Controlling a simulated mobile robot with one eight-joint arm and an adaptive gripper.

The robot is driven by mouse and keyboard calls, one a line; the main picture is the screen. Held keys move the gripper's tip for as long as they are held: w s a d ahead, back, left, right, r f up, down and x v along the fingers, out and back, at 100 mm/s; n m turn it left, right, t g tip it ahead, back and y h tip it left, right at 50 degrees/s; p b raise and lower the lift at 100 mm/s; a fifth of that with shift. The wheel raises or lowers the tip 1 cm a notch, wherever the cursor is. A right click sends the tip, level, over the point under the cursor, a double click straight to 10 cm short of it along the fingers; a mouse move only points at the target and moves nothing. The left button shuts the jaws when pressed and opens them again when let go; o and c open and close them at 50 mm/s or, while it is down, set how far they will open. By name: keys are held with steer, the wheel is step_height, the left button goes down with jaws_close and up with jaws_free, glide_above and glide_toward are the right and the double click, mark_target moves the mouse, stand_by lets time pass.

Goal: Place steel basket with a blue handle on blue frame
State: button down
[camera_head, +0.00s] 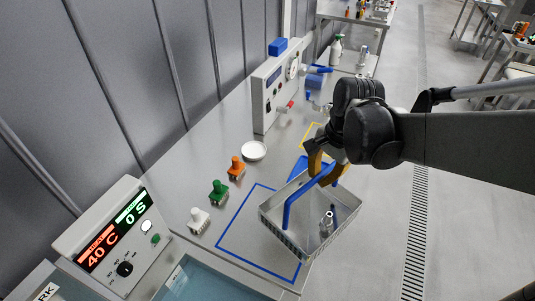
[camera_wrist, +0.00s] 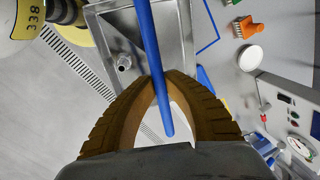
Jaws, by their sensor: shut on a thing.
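The steel basket (camera_head: 278,233) with its blue handle (camera_head: 288,214) hangs from my gripper (camera_head: 328,172) in the head view. My gripper is shut on the blue handle, which also shows running between the brown fingers in the wrist view (camera_wrist: 151,60). The basket is tilted a little and overlaps the right part of the blue frame (camera_head: 230,218), a blue outline on the grey bench. I cannot tell whether the basket touches the bench. A small metal fitting (camera_head: 328,218) is inside the basket. The handle hides part of the basket's interior.
White (camera_head: 199,220), green (camera_head: 218,193) and orange (camera_head: 236,167) brushes stand left of the frame. A white dish (camera_head: 254,150) lies behind. A control box (camera_head: 115,240) and a water bath (camera_head: 205,280) are at the near left. A tall white instrument (camera_head: 276,88) stands farther back.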

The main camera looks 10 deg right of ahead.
steer(key=w+a+f+b, duration=0.1)
steer(key=a+f, duration=0.2)
steer(key=w+a+f+b, duration=0.1)
steer(key=w+a+f, duration=0.1)
steer(key=a+f, duration=0.2)
steer(key=w+a+f+b, duration=0.1)
steer(key=a+f, duration=0.2)
steer(key=f, duration=0.1)
steer(key=shift+w+a+b, duration=0.2)
steer(key=shift+w+b, duration=0.2)
steer(key=shift+r, duration=0.1)
steer(key=shift+s, duration=0.1)
steer(key=c, duration=1.5)
jaws_free()
steer(key=shift+c, duration=0.2)
